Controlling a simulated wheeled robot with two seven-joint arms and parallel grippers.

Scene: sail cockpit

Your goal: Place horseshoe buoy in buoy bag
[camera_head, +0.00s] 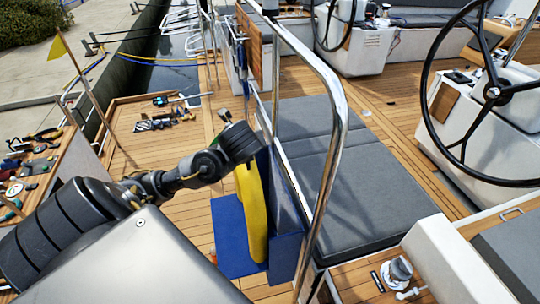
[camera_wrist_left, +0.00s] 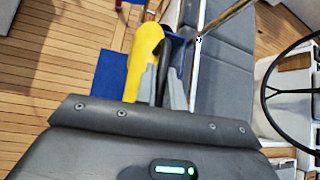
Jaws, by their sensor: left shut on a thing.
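The yellow horseshoe buoy (camera_head: 251,215) stands upright beside the chrome rail in the head view. It also shows at the top middle of the left wrist view (camera_wrist_left: 143,50). The blue buoy bag (camera_head: 287,250) is by the rail, with a blue panel spread out to the buoy's left. The buoy's lower part is among the blue panels; I cannot tell how far it is inside. My left gripper (camera_wrist_left: 162,88) is at the buoy's upper end, its grey fingers closed around a dark part there. In the head view its fingers are hidden behind the wrist.
The chrome rail (camera_head: 333,130) rises just right of the bag. Grey cushions (camera_head: 350,185) lie beyond it, and a steering wheel (camera_head: 492,92) stands at the right. A table with tools (camera_head: 40,165) is at the left. The teak deck left of the bag is mostly clear.

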